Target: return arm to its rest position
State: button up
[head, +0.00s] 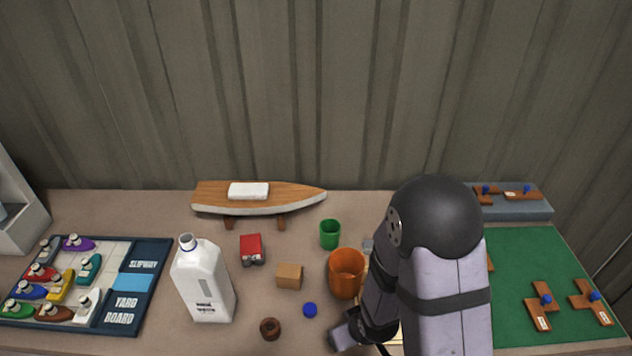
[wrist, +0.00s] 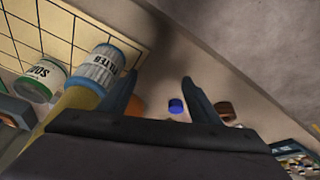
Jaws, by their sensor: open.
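My arm (head: 445,290) stands upright at the right of the middle in the head view and covers part of the bench and the green mat. My gripper (wrist: 160,82) shows in the wrist view with its two fingers apart and nothing held between them. In the head view the fingers cannot be made out clearly; the wrist is low, near the front edge. In the wrist view a jar labelled FILTER (wrist: 98,72) appears close beside the left finger; I cannot tell whether they touch. A jar labelled SODA (wrist: 42,78) is further left.
An orange cup (head: 346,272), blue cap (head: 310,310), brown ring (head: 270,328), wooden block (head: 289,275), red object (head: 251,248) and green cup (head: 330,234) stand left of my arm. A white jug (head: 203,285) is further left. The green mat (head: 520,265) holds wooden pieces.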

jog(key=s+d+r+m+g+b, duration=0.1)
jog(key=s+d+r+m+g, duration=0.1)
jog(key=r, duration=0.4)
jog(key=s+d+r+m+g+h+b, duration=0.1)
jog(key=s+d+r+m+g, duration=0.1)
jog(key=s+d+r, duration=0.3)
jog(key=shift+s+r+m+b, duration=0.3)
jog(key=shift+s+r+m, duration=0.1)
jog(key=shift+s, duration=0.8)
